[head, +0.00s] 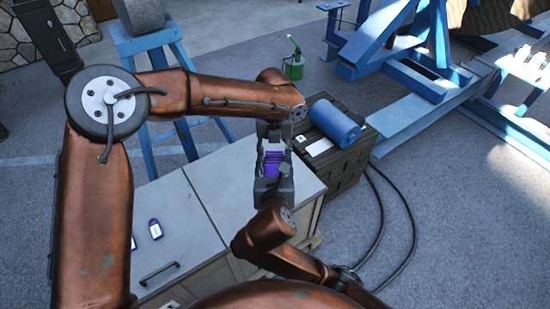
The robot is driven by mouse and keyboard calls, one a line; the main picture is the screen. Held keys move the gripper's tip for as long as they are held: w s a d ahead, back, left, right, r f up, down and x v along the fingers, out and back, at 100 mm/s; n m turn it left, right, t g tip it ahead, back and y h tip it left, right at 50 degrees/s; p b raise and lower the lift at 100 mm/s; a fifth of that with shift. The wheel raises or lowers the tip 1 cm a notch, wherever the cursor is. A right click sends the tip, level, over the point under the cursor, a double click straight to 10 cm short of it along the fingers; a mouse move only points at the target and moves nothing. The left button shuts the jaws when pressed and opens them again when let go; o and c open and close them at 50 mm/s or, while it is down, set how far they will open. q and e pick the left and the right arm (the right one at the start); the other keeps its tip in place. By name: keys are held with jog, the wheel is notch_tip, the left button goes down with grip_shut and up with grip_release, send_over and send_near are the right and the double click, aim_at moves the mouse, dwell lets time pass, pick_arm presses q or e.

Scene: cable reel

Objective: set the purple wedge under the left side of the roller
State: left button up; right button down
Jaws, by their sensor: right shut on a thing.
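The roller (335,122) is a blue cylinder lying on a dark slatted wooden crate (345,165), right of centre. The purple wedge (273,164) is left of the crate, above the grey cabinet top. My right gripper (273,176), reaching up from below, is shut on the wedge and partly hides it. My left gripper (272,146) hangs down from its arm just beyond the wedge. Its fingers overlap the wedge in the picture, and I cannot tell whether they are open or touch it. The wedge is apart from the roller.
Two small purple pieces with white labels (155,229) lie on the grey cabinet top (195,215). White flat pieces (318,147) lie beside the roller. Black cables (412,225) loop on the floor to the right. Blue steel frames (405,125) stand behind, near a green can (294,68).

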pick_arm(q)
jog(key=shift+d, duration=0.3)
jog(key=c, duration=0.5)
pick_arm(e)
jog(key=shift+a+r, duration=0.2)
jog(key=shift+a, duration=0.1)
pick_arm(q)
jog(key=shift+r, duration=0.1)
pick_arm(e)
jog(key=c, duration=1.3)
grip_release()
jog(key=shift+o, duration=1.4)
pick_arm(q)
jog(key=shift+a, duration=0.1)
pick_arm(e)
jog(key=shift+d+f, duration=0.1)
